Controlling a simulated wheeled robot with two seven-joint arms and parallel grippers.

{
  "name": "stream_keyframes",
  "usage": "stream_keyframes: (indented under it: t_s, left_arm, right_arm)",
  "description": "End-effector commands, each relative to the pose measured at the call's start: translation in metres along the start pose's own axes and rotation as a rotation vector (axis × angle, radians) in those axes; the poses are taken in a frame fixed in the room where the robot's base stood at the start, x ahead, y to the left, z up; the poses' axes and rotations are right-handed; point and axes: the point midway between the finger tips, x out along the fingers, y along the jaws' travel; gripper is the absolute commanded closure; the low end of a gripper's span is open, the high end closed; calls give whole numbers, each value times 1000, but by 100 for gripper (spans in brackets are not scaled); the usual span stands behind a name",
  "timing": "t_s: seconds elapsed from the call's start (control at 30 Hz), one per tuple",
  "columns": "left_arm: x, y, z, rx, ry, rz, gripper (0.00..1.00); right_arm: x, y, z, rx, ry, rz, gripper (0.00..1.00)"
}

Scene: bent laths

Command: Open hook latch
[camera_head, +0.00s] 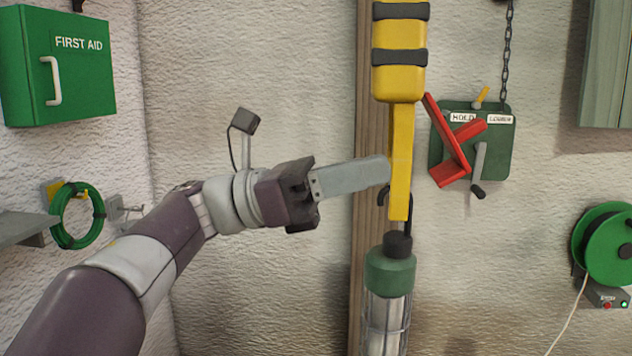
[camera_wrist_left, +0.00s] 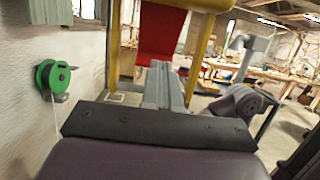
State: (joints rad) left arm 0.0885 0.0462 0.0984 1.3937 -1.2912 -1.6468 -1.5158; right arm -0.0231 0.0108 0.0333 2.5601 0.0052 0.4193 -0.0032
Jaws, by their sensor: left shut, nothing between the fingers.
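A yellow bar (camera_head: 401,150) hangs down from a thicker yellow block with two dark bands. A dark hook (camera_head: 382,197) shows at its lower left edge, and a green-capped caged lamp (camera_head: 390,272) hangs just below. I cannot tell which part is the latch. My left gripper (camera_head: 384,169) reaches in from the left, its fingers shut and empty, with the tips at the left edge of the yellow bar. I cannot tell whether they touch it. In the left wrist view the shut fingers (camera_wrist_left: 163,82) point toward a red panel (camera_wrist_left: 160,38). My right gripper is not in view.
A green plate (camera_head: 498,150) marked HOLD and LOWER carries red crossed bars and a grey crank, right of the yellow bar. A green first aid box (camera_head: 60,95), a green hose coil (camera_head: 97,216) and a green reel (camera_head: 606,246) are on the walls.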

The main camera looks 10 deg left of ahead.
Motion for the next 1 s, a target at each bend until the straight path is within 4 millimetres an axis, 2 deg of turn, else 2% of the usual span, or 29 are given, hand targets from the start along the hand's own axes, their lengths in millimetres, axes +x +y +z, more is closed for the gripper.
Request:
stream_keyframes:
  t_s: [0.1, 0.3, 0.43, 0.7, 0.73, 0.87, 0.9, 1.0]
  left_arm:
    - [-27, 1, 0, 0, 0, 5, 100]
    - [-58, 0, 0, 0, 0, 2, 100]
    - [-66, 0, 0, -1, -1, 1, 100]
    - [-67, 0, 0, -1, -1, 0, 100]
    - [-67, 0, 0, -1, -1, 0, 100]
    - [-66, 0, 0, -1, -1, 0, 100]
    - [-66, 0, 0, -1, -1, 0, 100]
    - [-67, 6, 1, -29, -20, 28, 100]
  right_arm:
    - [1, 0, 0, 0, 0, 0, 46]
    - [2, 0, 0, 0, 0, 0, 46]
    - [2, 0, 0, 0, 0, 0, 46]
    - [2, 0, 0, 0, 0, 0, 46]
    - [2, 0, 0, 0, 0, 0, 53]
    - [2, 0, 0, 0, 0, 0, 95]
    - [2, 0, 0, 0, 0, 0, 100]
    - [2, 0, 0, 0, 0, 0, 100]
